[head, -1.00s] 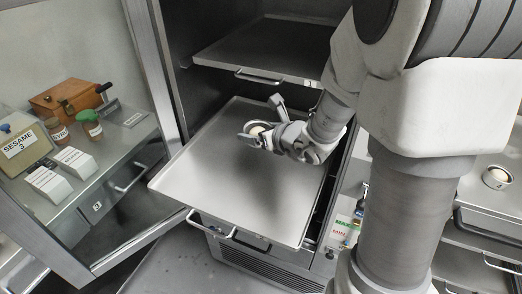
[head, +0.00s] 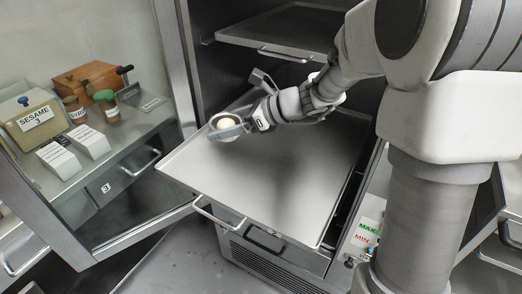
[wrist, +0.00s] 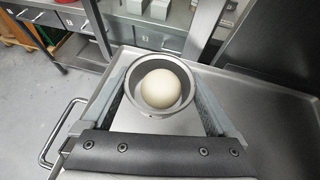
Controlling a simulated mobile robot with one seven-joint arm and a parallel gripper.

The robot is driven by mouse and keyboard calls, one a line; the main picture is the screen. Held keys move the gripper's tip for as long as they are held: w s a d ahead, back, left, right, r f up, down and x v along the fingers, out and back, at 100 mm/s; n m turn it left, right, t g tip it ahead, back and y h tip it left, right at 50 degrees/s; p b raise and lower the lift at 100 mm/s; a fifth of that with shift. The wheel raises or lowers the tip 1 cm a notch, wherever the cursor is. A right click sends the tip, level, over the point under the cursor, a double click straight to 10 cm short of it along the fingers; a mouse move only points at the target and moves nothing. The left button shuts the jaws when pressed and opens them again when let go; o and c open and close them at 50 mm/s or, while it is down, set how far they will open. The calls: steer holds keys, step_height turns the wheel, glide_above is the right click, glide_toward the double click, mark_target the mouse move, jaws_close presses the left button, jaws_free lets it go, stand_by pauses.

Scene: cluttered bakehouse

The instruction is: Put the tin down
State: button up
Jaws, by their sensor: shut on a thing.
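A round grey metal tin (wrist: 131,98) with a pale dough ball (wrist: 161,88) in it sits between the fingers of my gripper (head: 229,127). The fingers are shut on the tin's two sides, and it looks upright. In the head view the tin (head: 216,134) is over the back left part of a pulled-out metal tray (head: 255,185), near its left edge. The tray also shows below and right of the tin in the wrist view (wrist: 270,120). I cannot tell whether the tin touches the tray or hangs above it.
The pulled-out tray is otherwise bare. Another tray (head: 290,30) is above it in the dark cabinet. The open glass door (head: 180,90) stands close on the left. Behind it, a bench holds a wooden box (head: 92,80), a sesame box (head: 35,125), jars and white cards.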

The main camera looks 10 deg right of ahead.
mark_target(230, 162)
step_height(230, 162, down, 9)
steer(key=shift+r+b, duration=0.1)
steer(key=shift+b, duration=0.65)
steer(key=shift+f, duration=0.25)
steer(key=o, duration=1)
